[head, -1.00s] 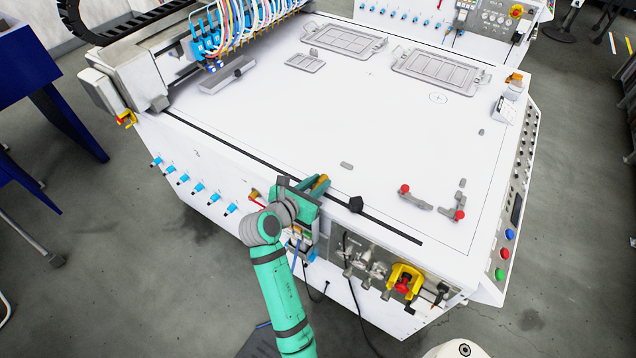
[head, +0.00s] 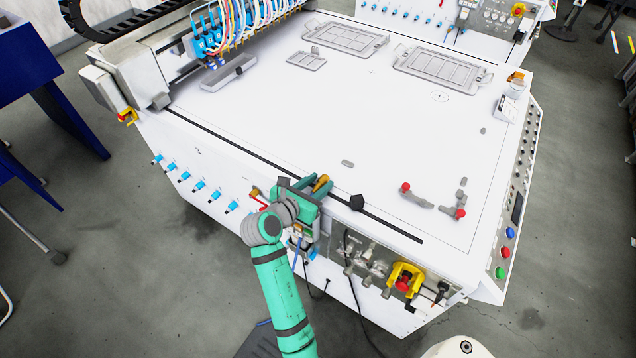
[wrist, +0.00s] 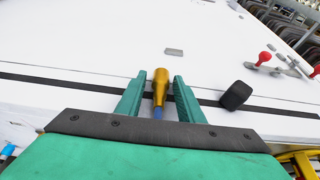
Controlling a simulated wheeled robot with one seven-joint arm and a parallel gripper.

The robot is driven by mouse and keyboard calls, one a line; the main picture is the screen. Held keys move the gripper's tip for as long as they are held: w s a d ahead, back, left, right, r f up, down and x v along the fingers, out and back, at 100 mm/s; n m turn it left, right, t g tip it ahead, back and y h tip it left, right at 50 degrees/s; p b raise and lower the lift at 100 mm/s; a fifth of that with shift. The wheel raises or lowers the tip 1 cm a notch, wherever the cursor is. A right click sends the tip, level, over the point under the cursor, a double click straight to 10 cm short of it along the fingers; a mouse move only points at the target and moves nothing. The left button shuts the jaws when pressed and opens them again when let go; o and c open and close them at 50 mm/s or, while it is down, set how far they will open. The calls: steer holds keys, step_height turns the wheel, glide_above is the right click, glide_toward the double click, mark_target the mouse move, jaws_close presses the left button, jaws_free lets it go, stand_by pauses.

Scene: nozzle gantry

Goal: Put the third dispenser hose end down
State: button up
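A hose end with a yellow-brown tip and a blue part behind it (wrist: 160,88) lies between the fingers of my gripper (wrist: 160,80) in the wrist view. A gap shows on each side of it, so the fingers stand open around it. In the head view my green gripper (head: 306,190) is at the front edge of the white machine table (head: 300,120), and the yellow tip (head: 321,183) shows beside a finger. I cannot tell whether the tip touches the table. The rest of the hose is hidden behind my gripper.
A black block (head: 356,203) sits on the dark strip right of my gripper. Red-knobbed clamps (head: 418,198) stand farther right. Several blue fittings (head: 200,186) line the front panel. The gantry with blue nozzles (head: 210,40) is at the back left. The table's middle is clear.

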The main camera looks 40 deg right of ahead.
steer(key=shift+s+d+r, duration=0.15)
steer(key=shift+s+r, duration=0.05)
steer(key=r+v, duration=0.1)
steer(key=v, duration=1.1)
steer(key=s+a+f+m+t+y, duration=0.3)
steer(key=s+a+f+t+y, duration=0.1)
steer(key=a+f, duration=0.4)
steer(key=s+a+f+m+t+y, duration=0.3)
steer(key=s+a+f, duration=0.1)
steer(key=a+f, duration=0.4)
steer(key=s+a+m+t+y, duration=0.2)
steer(key=s+a+m+y, duration=0.2)
steer(key=s+a+m, duration=0.45)
steer(key=s+r+m+t+y, duration=0.1)
steer(key=s+r+m, duration=0.6)
steer(key=s, duration=0.5)
steer(key=shift+r+t+y, duration=0.3)
steer(key=shift+r+t, duration=0.1)
steer(key=shift+r, duration=0.3)
steer(key=shift+m, duration=0.25)
